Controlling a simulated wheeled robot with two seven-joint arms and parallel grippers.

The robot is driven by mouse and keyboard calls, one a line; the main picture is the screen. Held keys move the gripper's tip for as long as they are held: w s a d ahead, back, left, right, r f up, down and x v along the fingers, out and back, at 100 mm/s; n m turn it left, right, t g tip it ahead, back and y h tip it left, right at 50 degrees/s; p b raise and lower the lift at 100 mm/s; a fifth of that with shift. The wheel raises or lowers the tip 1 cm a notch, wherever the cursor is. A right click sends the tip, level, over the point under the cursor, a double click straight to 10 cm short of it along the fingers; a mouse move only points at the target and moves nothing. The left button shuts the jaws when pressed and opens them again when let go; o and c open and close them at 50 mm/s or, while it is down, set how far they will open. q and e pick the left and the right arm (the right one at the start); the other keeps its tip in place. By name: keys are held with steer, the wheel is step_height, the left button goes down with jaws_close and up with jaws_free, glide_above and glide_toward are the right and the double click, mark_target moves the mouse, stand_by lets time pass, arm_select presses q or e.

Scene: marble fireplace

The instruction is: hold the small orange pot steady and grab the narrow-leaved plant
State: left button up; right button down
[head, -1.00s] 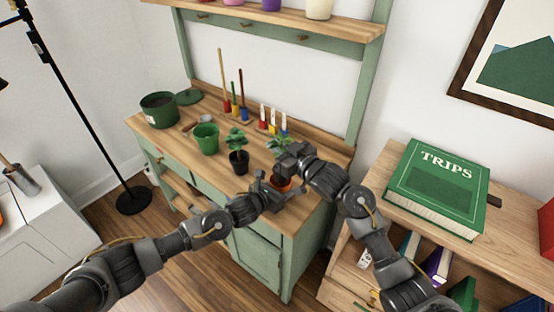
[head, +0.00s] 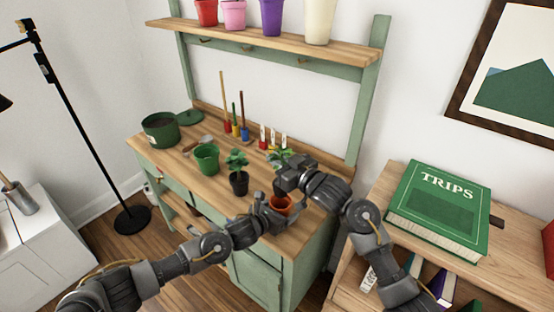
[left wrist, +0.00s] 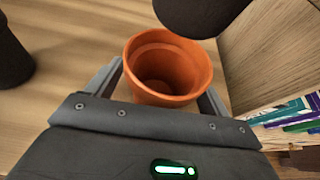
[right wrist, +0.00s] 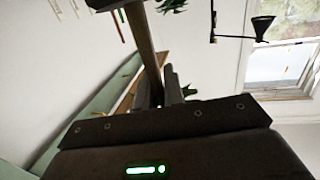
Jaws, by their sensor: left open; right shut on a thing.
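The small orange pot (head: 281,205) stands on the bench top near its right front edge. In the left wrist view the orange pot (left wrist: 166,68) looks empty and sits between the fingers of my left gripper (left wrist: 160,85). That gripper (head: 270,208) is open around it; I cannot tell whether the fingers touch it.
A black pot with a broader-leaved plant (head: 238,180) stands left of my grippers. Beyond it are a green pot (head: 206,158), a large dark green pot (head: 160,130) and several small tools. A shelf (head: 255,42) with pots hangs above. A book (head: 437,210) lies on the right cabinet.

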arm_select(q)
steer(key=v, duration=1.2)
steer(key=shift+f, duration=0.2)
